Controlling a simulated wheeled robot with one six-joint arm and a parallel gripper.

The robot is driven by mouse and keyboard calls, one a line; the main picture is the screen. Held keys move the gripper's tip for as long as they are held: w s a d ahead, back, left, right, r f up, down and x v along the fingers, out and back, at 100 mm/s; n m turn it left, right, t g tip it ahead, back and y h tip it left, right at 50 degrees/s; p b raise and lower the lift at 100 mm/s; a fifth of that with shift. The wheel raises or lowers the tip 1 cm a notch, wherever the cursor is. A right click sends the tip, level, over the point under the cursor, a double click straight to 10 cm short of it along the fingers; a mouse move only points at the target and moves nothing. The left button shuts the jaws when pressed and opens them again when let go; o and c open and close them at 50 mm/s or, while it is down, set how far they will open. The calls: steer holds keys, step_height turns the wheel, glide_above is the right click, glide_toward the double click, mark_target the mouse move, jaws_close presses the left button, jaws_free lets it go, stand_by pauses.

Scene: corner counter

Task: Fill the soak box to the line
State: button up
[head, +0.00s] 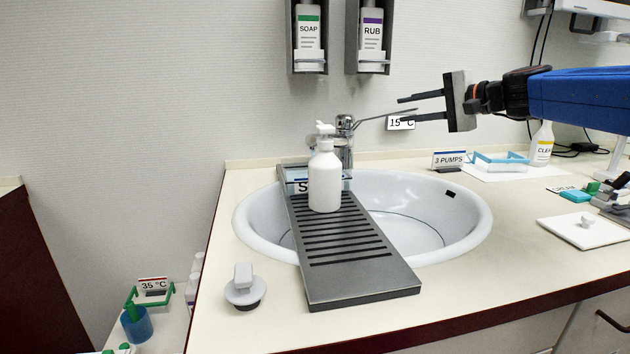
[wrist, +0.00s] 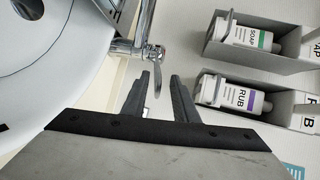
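A clear box with a label starting with "S" (head: 298,186), likely the soak box, stands on the grey slatted rack (head: 362,280) across the sink. A white pump bottle (head: 325,182) stands in front and hides much of it, so its line and water level cannot be told. The chrome tap (head: 345,128) is behind, its long lever pointing right; the tap also shows in the wrist view (wrist: 137,48). My gripper (head: 402,108) is open and empty, at the lever's end. In the wrist view the lever (wrist: 156,78) appears between the parted fingertips (wrist: 160,82); contact cannot be told.
The white sink (head: 460,225) is under the rack. SOAP (head: 308,38) and RUB (head: 371,40) dispensers hang on the wall. A grey stopper-like piece (head: 244,288) sits front left. A blue frame (head: 499,161), spray bottle (head: 542,145) and white lid (head: 586,231) stand right.

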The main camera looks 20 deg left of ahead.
steer(key=shift+s+d+f, duration=0.1)
steer(key=shift+d+f, duration=0.05)
steer(key=shift+f, duration=0.55)
steer(key=shift+s+d+f, duration=0.1)
steer(key=shift+d+f, duration=0.05)
steer(key=shift+f, duration=0.5)
stand_by(4.3)
steer(key=shift+d+f, duration=0.15)
steer(key=shift+f, duration=0.45)
steer(key=shift+r, duration=0.35)
steer(key=v, duration=0.8)
stand_by(0.3)
